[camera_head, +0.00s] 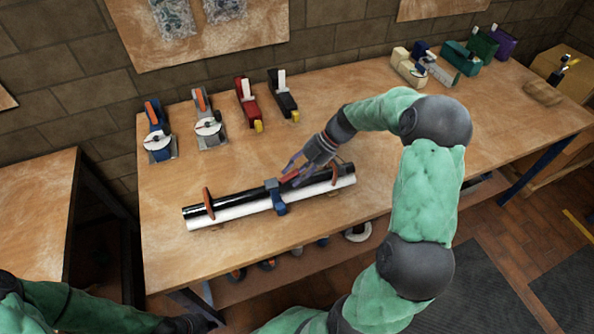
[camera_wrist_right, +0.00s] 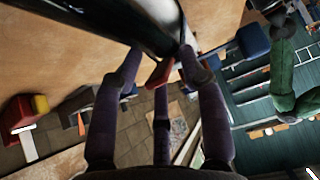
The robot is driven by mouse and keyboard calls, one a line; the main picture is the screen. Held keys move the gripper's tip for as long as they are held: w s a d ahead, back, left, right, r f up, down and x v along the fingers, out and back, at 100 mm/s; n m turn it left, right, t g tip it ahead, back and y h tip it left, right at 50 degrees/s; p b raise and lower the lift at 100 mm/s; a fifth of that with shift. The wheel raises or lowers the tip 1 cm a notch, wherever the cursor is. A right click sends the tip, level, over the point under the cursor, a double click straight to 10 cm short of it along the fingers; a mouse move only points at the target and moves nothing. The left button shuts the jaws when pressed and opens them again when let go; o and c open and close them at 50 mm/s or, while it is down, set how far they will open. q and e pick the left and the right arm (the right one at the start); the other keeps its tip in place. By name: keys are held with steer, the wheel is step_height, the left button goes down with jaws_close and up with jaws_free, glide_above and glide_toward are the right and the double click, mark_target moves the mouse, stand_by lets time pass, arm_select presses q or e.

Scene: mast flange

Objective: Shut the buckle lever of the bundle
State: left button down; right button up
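The bundle lies on the wooden table, a black tube (camera_head: 235,203) beside a white tube (camera_head: 240,210). A blue buckle (camera_head: 276,196) sits around its middle, with an orange-red lever (camera_head: 290,175) raised toward my right gripper. My right gripper (camera_head: 297,168) is over the bundle, just right of the buckle. In the right wrist view its fingers (camera_wrist_right: 160,68) are spread apart around an orange-red piece (camera_wrist_right: 158,74), apparently the lever, in front of the black tube (camera_wrist_right: 140,22). Contact is unclear. My left gripper (camera_head: 190,325) is at the bottom edge, partly cut off, away from the bundle.
Orange clips (camera_head: 209,203) (camera_head: 334,174) stand near both bundle ends. Behind are a blue tool (camera_head: 156,130), a grey tool (camera_head: 207,120), a red tool (camera_head: 248,103) and a black tool (camera_head: 282,95). More tools stand at the back right. The table's left front is clear.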

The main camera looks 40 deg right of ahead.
steer(key=shift+d+r, duration=0.15)
steer(key=shift+r, duration=0.05)
stand_by(0.3)
steer(key=shift+d+r, duration=0.15)
steer(key=shift+r, duration=0.05)
steer(key=v, duration=1.1)
steer(key=shift+s+r, duration=0.1)
steer(key=shift+r, duration=0.1)
